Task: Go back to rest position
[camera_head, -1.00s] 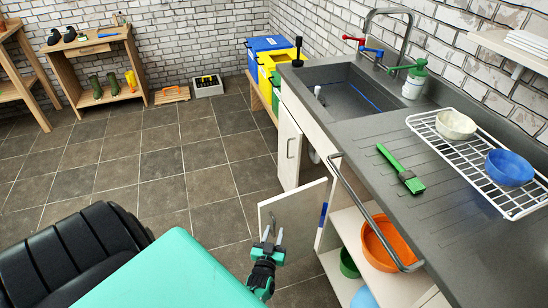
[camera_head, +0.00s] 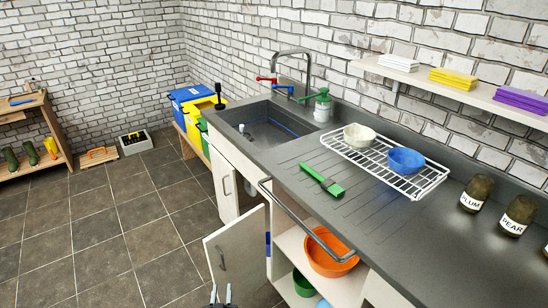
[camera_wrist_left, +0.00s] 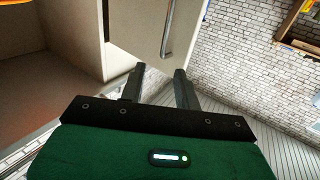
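My left gripper (camera_head: 221,296) shows only by its fingertips at the bottom edge of the head view, in front of the open cabinet door (camera_head: 236,258). In the left wrist view its two fingers (camera_wrist_left: 160,85) are apart with nothing between them. The door's bar handle (camera_wrist_left: 168,40) is beyond the fingertips and appears apart from them. My right gripper is in neither current view.
The open cabinet holds an orange bowl (camera_head: 330,262) and a green bowl (camera_head: 303,284). The counter (camera_head: 400,240) carries a green brush (camera_head: 322,180), a dish rack (camera_head: 437,176) and labelled jars (camera_head: 475,193). A sink (camera_head: 262,126) is behind. The tiled floor (camera_head: 105,230) at left is clear.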

